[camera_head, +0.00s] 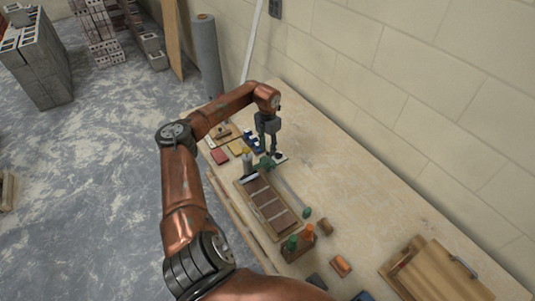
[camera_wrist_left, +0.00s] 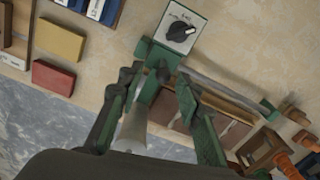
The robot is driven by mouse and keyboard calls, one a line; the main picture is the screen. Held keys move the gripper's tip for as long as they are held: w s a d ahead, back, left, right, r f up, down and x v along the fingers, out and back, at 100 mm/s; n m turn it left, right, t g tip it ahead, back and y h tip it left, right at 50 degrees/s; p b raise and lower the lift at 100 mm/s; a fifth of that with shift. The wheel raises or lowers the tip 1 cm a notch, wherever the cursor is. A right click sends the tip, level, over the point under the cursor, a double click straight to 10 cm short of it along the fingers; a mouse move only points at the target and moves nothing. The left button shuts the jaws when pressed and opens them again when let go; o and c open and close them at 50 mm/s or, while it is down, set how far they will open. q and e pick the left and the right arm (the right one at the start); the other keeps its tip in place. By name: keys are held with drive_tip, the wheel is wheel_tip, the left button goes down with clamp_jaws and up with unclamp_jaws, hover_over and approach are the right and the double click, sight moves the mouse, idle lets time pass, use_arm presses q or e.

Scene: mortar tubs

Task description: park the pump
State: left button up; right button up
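What looks like the pump is a green body (camera_head: 266,163) with a pale control box beside it; the wrist view shows the green body (camera_wrist_left: 151,60) and a box with a black dial (camera_wrist_left: 181,29). A grey hose or rod (camera_wrist_left: 225,84) runs from there to a green end piece. My left gripper (camera_head: 270,151) points down just above the green body. In the wrist view its two fingers (camera_wrist_left: 155,78) are apart, with a grey tapered part (camera_wrist_left: 133,128) between or below them; contact cannot be told. My right gripper is not in view.
A wooden tray of brown tiles (camera_head: 244,187) lies beside the hose. Red (camera_head: 220,157) and yellow (camera_head: 235,147) blocks lie left of the gripper. A wooden holder with green and orange handles (camera_head: 299,249) stands nearer. The bench (camera_head: 350,195) is clear toward the wall.

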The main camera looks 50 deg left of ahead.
use_arm(q)
wheel_tip(320, 180, up, 8)
drive_tip(key=shift+f, duration=0.25)
idle(0.5)
